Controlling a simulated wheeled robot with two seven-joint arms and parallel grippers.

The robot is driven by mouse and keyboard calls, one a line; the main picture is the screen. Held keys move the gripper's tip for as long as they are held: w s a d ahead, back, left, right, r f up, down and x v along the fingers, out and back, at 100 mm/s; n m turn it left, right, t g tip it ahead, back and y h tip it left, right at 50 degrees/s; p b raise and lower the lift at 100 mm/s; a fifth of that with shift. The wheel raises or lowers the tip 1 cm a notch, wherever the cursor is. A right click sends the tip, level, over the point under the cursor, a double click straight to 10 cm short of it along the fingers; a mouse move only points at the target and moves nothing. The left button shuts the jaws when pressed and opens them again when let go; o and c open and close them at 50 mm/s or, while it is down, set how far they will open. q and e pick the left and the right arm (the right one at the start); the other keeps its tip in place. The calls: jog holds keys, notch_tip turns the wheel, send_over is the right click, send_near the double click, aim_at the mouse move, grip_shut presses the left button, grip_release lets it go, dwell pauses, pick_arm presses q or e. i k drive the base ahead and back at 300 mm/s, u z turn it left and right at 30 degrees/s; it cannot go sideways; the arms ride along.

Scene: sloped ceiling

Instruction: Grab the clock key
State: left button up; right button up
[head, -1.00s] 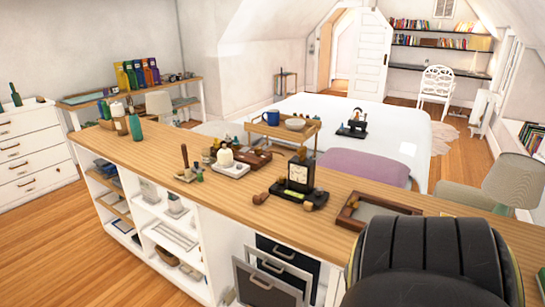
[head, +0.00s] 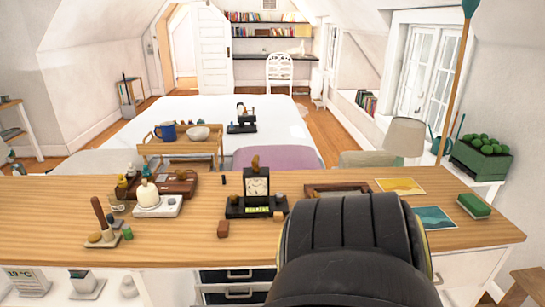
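A small dark clock (head: 257,186) with a pale face stands upright on a black base (head: 240,212) on the wooden counter, left of the picture's middle. A brown knob-like piece (head: 255,164) shows at the clock's top. A small brown block (head: 223,229) lies on the counter in front of the base. A tiny dark piece (head: 223,180) lies behind it to the left. I cannot tell which small thing, if any, is the clock key. Neither of my grippers shows. A large dark rounded link of my arm covers part of the counter at the lower middle right.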

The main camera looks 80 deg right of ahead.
aim_at(254, 161)
jog(key=z, duration=0.95)
jog(key=i, duration=0.8)
jog(key=z, duration=0.95)
